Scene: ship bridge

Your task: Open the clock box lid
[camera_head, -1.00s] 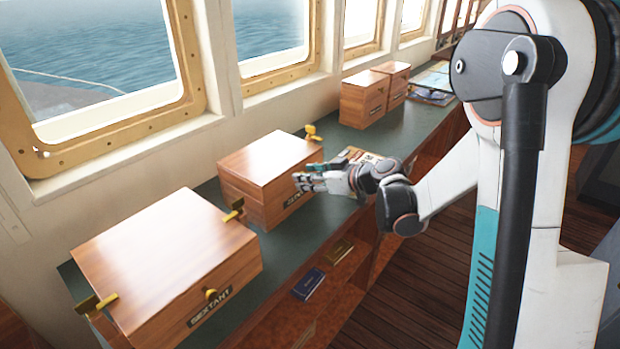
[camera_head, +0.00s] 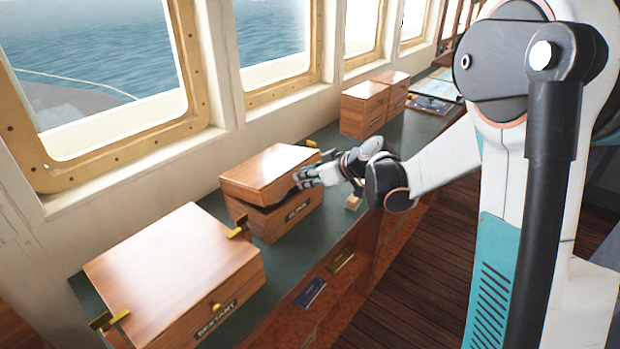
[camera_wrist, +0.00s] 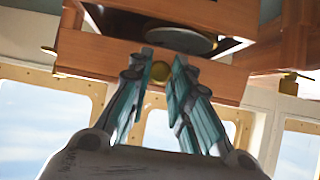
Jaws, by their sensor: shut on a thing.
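The clock box (camera_head: 283,222) is the middle wooden box on the counter, with a front label too small to read surely. Its lid (camera_head: 268,172) is tilted up a little at the front, with a dark gap under it. My gripper (camera_head: 304,175) is at the lid's front edge. In the wrist view my gripper (camera_wrist: 160,90) has its fingers on either side of the brass knob (camera_wrist: 161,71) on the lid (camera_wrist: 100,55), shut on it. A round grey disc (camera_wrist: 180,40) shows in the gap between lid and box body (camera_wrist: 215,12).
The sextant box (camera_head: 175,270), shut, stands near left, with brass latches. Two small wooden boxes (camera_head: 365,108) and charts (camera_head: 435,90) lie farther along the green counter (camera_head: 325,238). Books (camera_head: 310,293) sit on a shelf below. Windows line the wall behind.

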